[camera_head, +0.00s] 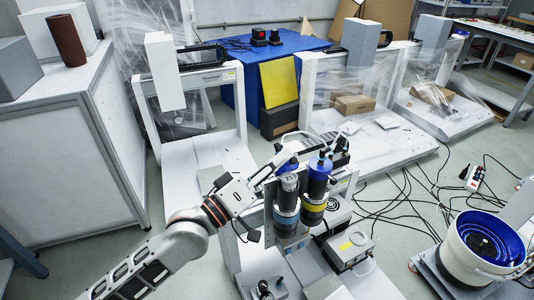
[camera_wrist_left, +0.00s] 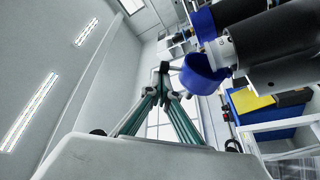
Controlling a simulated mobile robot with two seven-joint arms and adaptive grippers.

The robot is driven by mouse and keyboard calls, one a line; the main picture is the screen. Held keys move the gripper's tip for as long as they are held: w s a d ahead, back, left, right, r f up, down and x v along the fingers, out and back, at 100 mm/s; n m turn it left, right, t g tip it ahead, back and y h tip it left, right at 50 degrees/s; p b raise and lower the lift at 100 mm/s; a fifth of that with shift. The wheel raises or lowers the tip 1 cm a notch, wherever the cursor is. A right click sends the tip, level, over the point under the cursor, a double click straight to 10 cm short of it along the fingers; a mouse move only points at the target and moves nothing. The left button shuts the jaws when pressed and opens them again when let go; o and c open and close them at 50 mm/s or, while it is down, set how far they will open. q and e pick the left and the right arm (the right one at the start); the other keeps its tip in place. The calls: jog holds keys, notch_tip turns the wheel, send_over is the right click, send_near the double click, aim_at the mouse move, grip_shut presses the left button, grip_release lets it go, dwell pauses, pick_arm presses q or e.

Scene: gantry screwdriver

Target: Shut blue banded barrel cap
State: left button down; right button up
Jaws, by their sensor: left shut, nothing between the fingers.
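The blue-banded barrel (camera_head: 286,222) stands upright on the gantry machine, left of the yellow-banded barrel (camera_head: 313,212). Its top (camera_head: 289,182) looks pale and uncovered. A blue cap (camera_head: 287,166) stands tilted up behind that top, partly hidden by my gripper. In the left wrist view this cap (camera_wrist_left: 203,74) hangs open beside a pale barrel neck (camera_wrist_left: 222,51). The yellow-banded barrel has a blue cap (camera_head: 320,163) on it. My left gripper (camera_head: 277,163) is shut and empty close to the open cap; its fingertips show in the wrist view (camera_wrist_left: 164,68), left of the cap. Contact is unclear.
A grey fixture plate and boxes surround the barrels, with a small white machine (camera_head: 347,247) to the right. A white cabinet (camera_head: 70,150) stands at the left. A white bowl with blue lining (camera_head: 485,245) stands at the right. Cables lie on the floor.

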pick_arm(q)
jog(key=shift+s+d+f+m+h, duration=0.25)
jog(key=shift+s+f+m+h, duration=0.15)
jog(key=shift+f+m, duration=0.3)
jog(key=shift+s+d+f+m+g+b, duration=0.15)
jog(key=shift+s+m+g+b, duration=0.15)
jog(key=shift+m+b, duration=0.2)
jog(key=m, duration=0.1)
jog(key=s+f+m+h, duration=0.1)
jog(key=m, duration=0.1)
jog(key=s+d+m+g+h+b, duration=0.1)
jog(key=shift+d+f+m, duration=0.1)
jog(key=shift+f+m, duration=0.3)
jog(key=shift+s+d+f+m+g+h, duration=0.15)
jog(key=shift+s+f+m+g+h, duration=0.1)
jog(key=shift+f+m, duration=0.4)
jog(key=shift+s+d+f+m+g+h, duration=0.1)
jog(key=shift+s+f+m+g+h, duration=0.2)
jog(key=shift+m, duration=0.5)
jog(key=shift+s+d+f+m+g+h, duration=0.1)
jog(key=shift+s+d+f+m+g, duration=0.05)
jog(key=shift+f+m, duration=0.5)
pick_arm(e)
jog(key=shift+s+a+f+m+y, duration=0.1)
jog(key=shift+s+a+m+y, duration=0.1)
jog(key=shift+a+m, duration=0.6)
jog(key=shift+s+a+m+y, duration=0.2)
jog(key=shift+a+m, duration=0.3)
jog(key=shift+a, duration=0.6)
